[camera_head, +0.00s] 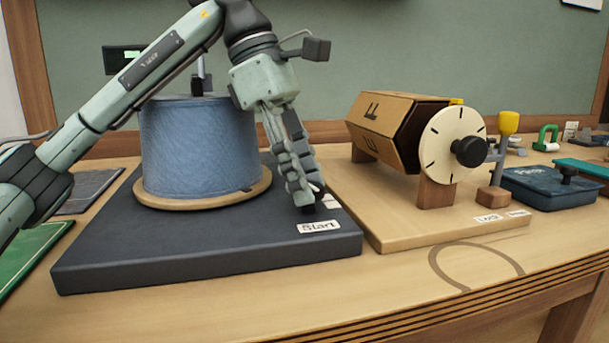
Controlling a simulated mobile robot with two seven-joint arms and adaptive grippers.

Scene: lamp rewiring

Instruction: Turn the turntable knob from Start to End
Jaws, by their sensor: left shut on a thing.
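My left gripper (303,193) reaches down from above at the front right of the turntable, its fingers closed together. It is shut on a small dark knob (309,209), mostly hidden by the fingers, beside the "Start" label (319,227). The dark turntable base (150,257) lies flat on the bench. On it, a blue drum-shaped shade (187,150) stands on a round wooden disc (170,204). I cannot see the End label clearly; a pale label lies partly behind the gripper. My right gripper is not in view.
To the right, a wooden stand (400,235) carries a hexagonal box drum (400,125) with a cream dial (446,138) and black knob. A yellow-topped post (509,123) and dark blue box (545,190) stand further right. The front bench strip is clear.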

